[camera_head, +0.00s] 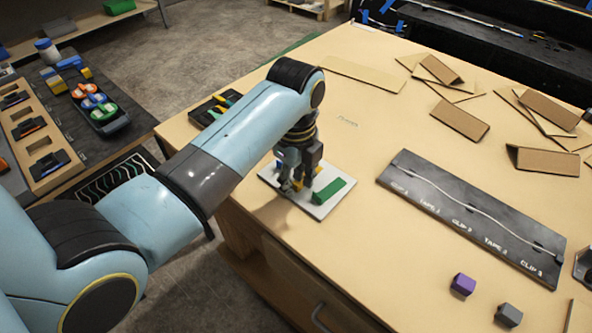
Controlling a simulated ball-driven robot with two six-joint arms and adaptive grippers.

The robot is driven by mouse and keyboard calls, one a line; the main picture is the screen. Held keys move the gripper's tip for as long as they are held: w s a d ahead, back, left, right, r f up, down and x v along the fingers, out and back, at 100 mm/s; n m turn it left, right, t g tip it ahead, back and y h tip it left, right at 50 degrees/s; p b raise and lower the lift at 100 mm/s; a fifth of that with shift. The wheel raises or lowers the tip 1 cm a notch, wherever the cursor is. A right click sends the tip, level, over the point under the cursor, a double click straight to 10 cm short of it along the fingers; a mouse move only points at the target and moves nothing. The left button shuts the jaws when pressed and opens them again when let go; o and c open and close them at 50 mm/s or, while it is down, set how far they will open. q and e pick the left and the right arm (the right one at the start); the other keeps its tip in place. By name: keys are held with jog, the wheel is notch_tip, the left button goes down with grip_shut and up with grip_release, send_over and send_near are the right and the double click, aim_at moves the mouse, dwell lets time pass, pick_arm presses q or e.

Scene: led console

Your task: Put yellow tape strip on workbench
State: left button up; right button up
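My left gripper (297,184) points down over a small white plate (318,208) near the table's left edge. A green strip (329,191) lies on the plate, just right of the fingers. A small bit of yellow (279,166) shows behind the fingers; it may be the yellow tape strip, but the gripper hides most of it. I cannot tell whether the fingers are open or shut on it. The workbench (390,230) has a tan top. My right gripper is not clearly in view.
A black board (470,217) with a pale cable and tape and clip labels lies at right. A purple block (463,284) and a grey block (508,315) sit in front of it. Cardboard pieces (458,119) lie at the back right. The bench middle is clear.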

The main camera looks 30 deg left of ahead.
aim_at(296, 183)
pick_arm(q)
jog(key=shift+w+r, duration=0.1)
jog(key=shift+r, duration=0.35)
notch_tip(296, 183, up, 11)
jog(key=shift+r, duration=0.15)
